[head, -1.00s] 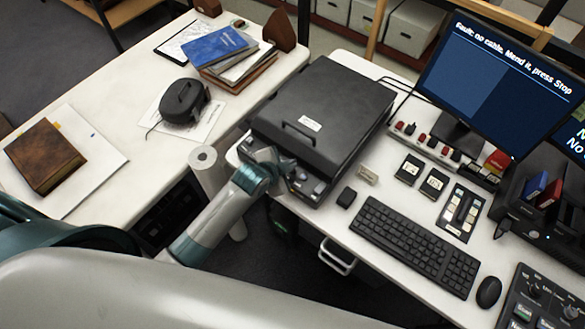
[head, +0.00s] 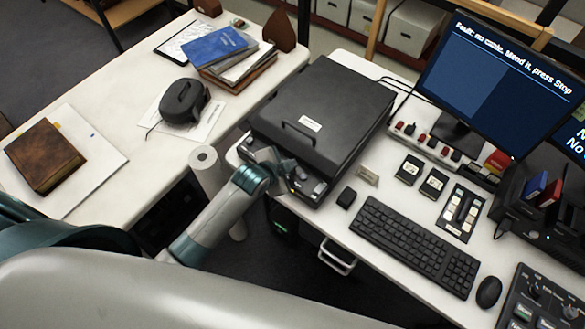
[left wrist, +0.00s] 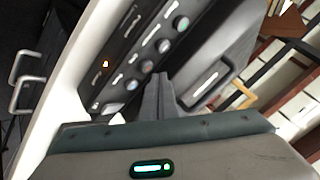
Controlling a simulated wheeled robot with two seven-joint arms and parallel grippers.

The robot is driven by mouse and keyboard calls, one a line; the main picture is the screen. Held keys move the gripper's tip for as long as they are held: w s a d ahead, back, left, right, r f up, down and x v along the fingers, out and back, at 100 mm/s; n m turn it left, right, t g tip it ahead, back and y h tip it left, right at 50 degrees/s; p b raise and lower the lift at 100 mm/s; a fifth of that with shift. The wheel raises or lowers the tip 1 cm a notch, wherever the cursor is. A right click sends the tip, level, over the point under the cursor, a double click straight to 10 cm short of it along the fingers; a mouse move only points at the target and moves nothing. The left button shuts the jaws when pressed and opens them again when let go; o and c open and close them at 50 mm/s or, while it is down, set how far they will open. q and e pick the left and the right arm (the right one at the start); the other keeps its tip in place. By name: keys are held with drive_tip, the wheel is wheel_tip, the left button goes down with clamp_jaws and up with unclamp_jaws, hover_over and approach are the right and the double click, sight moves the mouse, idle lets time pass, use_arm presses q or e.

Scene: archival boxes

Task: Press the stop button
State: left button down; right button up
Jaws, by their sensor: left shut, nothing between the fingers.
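My left gripper (head: 284,166) is at the front edge of the black flatbed scanner (head: 322,112), over its row of buttons. In the left wrist view its closed fingers (left wrist: 158,92) point at the scanner's front panel (left wrist: 140,50), which carries several round buttons with pale labels. One button (left wrist: 147,66) is just left of the fingertips; I cannot tell whether they touch it. The labels are too small to read, so I cannot tell which button is stop. The monitor (head: 508,80) reads "Fault: no cable. Mend it, press Stop". My right gripper is not in view.
A keyboard (head: 414,246), a mouse (head: 489,292), a small black block (head: 346,198) and a power strip (head: 436,148) lie on the white desk right of the scanner. The left table holds books (head: 232,62), a brown volume (head: 44,156) and a black device (head: 184,101).

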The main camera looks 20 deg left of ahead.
use_arm(q)
drive_tip(key=shift+f, duration=0.4)
idle(0.3)
drive_tip(key=shift+f, duration=0.55)
idle(1.1)
drive_tip(key=shift+r, duration=0.15)
drive_tip(key=shift+r+p, duration=0.8)
drive_tip(key=shift+r, duration=2.5)
